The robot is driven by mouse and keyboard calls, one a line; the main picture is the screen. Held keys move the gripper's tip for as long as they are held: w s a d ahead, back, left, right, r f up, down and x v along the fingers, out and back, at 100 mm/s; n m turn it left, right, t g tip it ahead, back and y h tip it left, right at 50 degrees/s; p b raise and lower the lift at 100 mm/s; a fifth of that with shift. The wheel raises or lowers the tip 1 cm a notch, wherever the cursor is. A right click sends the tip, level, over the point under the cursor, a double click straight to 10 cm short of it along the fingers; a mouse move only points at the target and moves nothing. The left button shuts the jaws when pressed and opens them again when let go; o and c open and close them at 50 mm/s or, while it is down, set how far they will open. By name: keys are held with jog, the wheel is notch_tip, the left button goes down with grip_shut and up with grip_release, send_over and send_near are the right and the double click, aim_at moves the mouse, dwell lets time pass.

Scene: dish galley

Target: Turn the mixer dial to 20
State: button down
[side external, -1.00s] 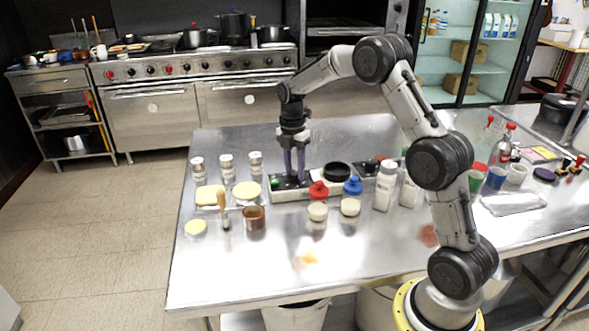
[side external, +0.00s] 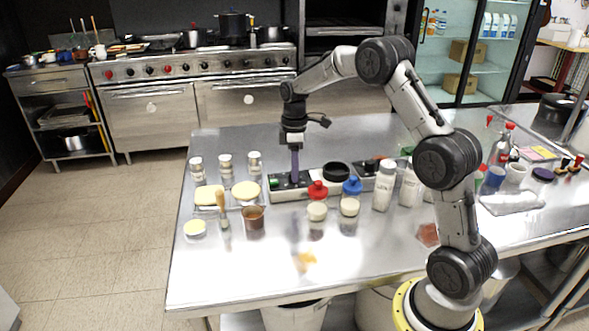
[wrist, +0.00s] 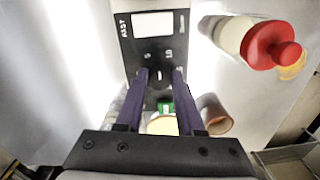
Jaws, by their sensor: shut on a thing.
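The mixer (side external: 318,186) is a long low light unit with a black control panel (wrist: 125,50) on its left end, on the steel table. In the wrist view the panel has a pale display (wrist: 152,24), small white numbers and a green button (wrist: 165,107). The dial (wrist: 160,77) is dark and shows only as a small area with a white mark between my fingertips. My gripper (side external: 295,181), with purple fingers, points straight down onto the panel. It also shows in the wrist view (wrist: 161,74), shut on the dial. The dial's exact setting cannot be read.
Red-topped (side external: 317,190) and blue-topped (side external: 352,187) items and white-lidded jars stand just in front of the mixer. White bottles (side external: 384,186) stand to its right. Small jars, pale round items and a brown cup (side external: 253,218) are to the left.

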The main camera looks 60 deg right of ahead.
jog(key=m, duration=0.7)
jog(key=shift+r, duration=0.1)
jog(key=m, duration=0.4)
jog(key=shift+s+a+t, duration=0.1)
jog(key=shift+t, duration=0.2)
jog(key=m, duration=0.8)
jog(key=shift+a, duration=0.1)
jog(key=m, duration=0.3)
jog(key=shift+m, duration=0.4)
jog(key=m, duration=0.3)
jog(key=shift+m+h, duration=0.3)
jog(key=shift+m, duration=1.9)
